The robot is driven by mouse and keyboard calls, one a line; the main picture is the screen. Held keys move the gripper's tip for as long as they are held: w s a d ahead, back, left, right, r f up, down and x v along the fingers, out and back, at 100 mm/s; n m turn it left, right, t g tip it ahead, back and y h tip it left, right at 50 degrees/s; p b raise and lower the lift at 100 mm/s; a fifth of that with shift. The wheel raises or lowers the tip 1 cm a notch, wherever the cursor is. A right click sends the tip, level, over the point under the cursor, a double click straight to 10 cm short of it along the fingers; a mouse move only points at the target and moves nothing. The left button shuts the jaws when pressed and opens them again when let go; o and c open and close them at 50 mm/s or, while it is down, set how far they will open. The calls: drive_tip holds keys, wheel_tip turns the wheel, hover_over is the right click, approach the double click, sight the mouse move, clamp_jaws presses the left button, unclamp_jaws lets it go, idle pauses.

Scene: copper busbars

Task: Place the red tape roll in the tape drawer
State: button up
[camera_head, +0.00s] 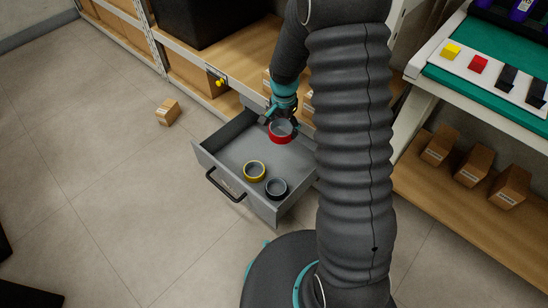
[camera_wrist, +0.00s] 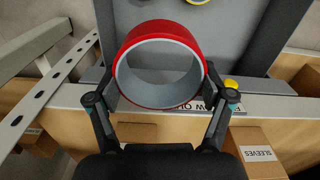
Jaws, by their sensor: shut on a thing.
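The red tape roll (camera_head: 281,132) is held at the back part of the open grey drawer (camera_head: 235,152). My gripper (camera_head: 280,115) is shut on it, and the arm comes down from above. In the wrist view the red tape roll (camera_wrist: 158,65) sits between the two fingers of my gripper (camera_wrist: 158,103), its ring opening facing the camera. The drawer's grey floor (camera_wrist: 235,45) shows behind it. I cannot tell whether the roll touches the drawer floor. A yellow tape roll (camera_head: 254,171) and a black tape roll (camera_head: 276,188) lie in the front part of the drawer.
A small cardboard box (camera_head: 167,112) lies on the floor left of the drawer. A wooden shelf unit (camera_head: 245,55) stands behind it. At the right is a workbench (camera_head: 450,85) with boxes on its lower shelf. The drawer's middle is clear.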

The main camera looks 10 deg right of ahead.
sight(281, 169)
drive_tip(key=f+m+b, duration=0.2)
drive_tip(key=f+m, duration=0.1)
drive_tip(key=f, duration=0.5)
drive_tip(key=w+f+m+b, duration=0.1)
drive_tip(key=f+m, duration=0.3)
drive_tip(key=f, duration=0.4)
drive_tip(key=w+f+m+b, duration=0.1)
drive_tip(key=f+m+b, duration=0.1)
drive_tip(key=f, duration=0.6)
drive_tip(key=shift+w+d+f+m+b, duration=0.1)
drive_tip(key=shift+d+f+m+b, duration=0.25)
drive_tip(key=shift+m, duration=0.35)
drive_tip(key=shift+f, duration=0.1)
drive_tip(key=shift+f, duration=0.15)
drive_tip(key=o, duration=1)
drive_tip(key=shift+o, duration=0.2)
